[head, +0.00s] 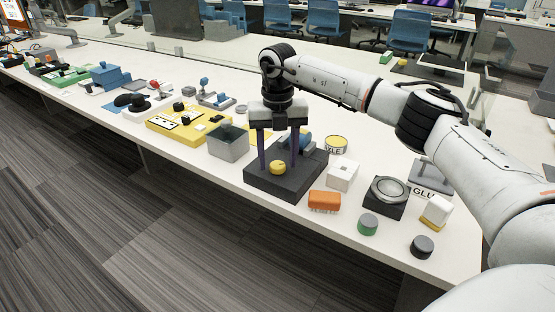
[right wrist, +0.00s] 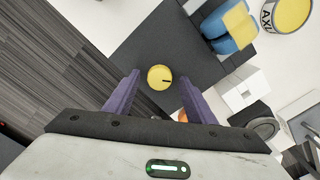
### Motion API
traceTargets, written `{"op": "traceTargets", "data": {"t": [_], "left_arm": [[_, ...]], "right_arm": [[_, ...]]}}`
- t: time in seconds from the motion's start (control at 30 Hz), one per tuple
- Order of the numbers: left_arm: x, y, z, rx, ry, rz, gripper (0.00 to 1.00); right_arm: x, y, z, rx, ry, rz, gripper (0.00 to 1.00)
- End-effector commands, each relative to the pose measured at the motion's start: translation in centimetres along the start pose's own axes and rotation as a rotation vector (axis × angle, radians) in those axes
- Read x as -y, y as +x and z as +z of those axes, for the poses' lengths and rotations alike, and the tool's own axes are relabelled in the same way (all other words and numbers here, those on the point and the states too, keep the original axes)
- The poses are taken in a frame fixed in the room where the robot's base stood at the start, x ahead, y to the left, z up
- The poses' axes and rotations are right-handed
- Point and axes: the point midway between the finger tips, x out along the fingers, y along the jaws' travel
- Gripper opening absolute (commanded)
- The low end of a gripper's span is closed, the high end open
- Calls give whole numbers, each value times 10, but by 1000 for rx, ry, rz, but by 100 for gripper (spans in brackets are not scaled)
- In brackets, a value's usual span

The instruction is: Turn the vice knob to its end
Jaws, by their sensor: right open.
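The vice knob is a round yellow knob (head: 277,167) with a dark pointer line, on a dark grey base block (head: 262,183) on the white table. In the right wrist view the yellow knob (right wrist: 160,77) lies ahead of and between the fingertips, apart from both. My right gripper (head: 280,161) points down over the block, its two purple fingers spread and empty. It also shows in the right wrist view (right wrist: 155,95). A blue and yellow part (right wrist: 229,26) sits on the block beside the knob, partly hidden by a finger in the head view. My left gripper is not in view.
A grey open bin (head: 229,142) stands left of the block. An orange brush-like block (head: 324,201), a white box (head: 342,174) and a yellow-topped can (head: 335,144) stand close on the right. The table's front edge runs just before the block.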

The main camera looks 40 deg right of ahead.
Motion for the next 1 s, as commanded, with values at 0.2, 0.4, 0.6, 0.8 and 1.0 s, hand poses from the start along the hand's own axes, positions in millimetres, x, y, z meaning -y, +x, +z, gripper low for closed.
{"op": "traceTargets", "data": {"t": [0.2,0.4,0.6,0.8,1.0], "left_arm": [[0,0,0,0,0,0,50],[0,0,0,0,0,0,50],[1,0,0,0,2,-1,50],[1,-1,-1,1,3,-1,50],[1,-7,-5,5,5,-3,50]], "right_arm": [[0,6,0,1,-1,1,50],[0,6,0,0,-1,1,40],[0,5,0,0,-1,1,9],[0,5,0,0,-15,1,9],[0,3,0,-2,-86,0,9]]}}
